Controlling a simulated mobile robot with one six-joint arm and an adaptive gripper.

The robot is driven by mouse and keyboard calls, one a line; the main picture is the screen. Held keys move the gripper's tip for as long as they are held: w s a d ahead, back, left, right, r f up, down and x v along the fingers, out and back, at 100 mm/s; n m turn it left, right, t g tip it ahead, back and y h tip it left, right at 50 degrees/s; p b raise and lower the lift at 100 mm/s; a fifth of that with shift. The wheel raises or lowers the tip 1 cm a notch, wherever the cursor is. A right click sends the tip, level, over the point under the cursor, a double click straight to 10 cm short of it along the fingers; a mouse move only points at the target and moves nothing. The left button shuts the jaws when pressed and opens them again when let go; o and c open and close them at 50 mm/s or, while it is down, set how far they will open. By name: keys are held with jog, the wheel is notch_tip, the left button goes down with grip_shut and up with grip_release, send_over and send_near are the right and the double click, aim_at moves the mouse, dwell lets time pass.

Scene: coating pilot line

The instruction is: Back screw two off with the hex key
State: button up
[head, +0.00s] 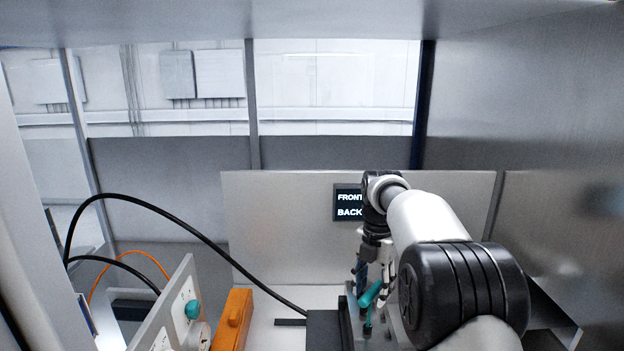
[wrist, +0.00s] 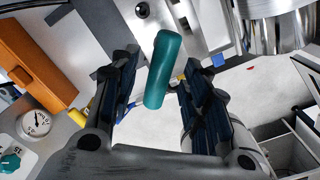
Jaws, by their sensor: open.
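A teal cylindrical handle (wrist: 165,70), likely the hex key's, lies between the two dark fingers of my gripper (wrist: 159,62) in the wrist view. Gaps show on both sides of it, so the jaws are open around or above it; I cannot tell its depth between them. The handle also shows in the head view (head: 370,294), tilted, beside my gripper (head: 362,277). The key's metal shaft is not clear. A small dark round part (wrist: 142,9) sits on a metal plate at the top of the wrist view; I cannot tell whether it is screw two.
An orange block (head: 232,318) stands left of my arm, beside a pale panel (head: 178,310) with a teal knob (head: 193,309) and a gauge (wrist: 36,123). A black cable (head: 190,230) arches across the left. A metal cylinder (wrist: 275,25) is at the wrist view's upper right. A display (head: 348,204) reads FRONT and BACK.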

jog(key=shift+r, duration=2.85)
jog(key=shift+c, duration=0.5)
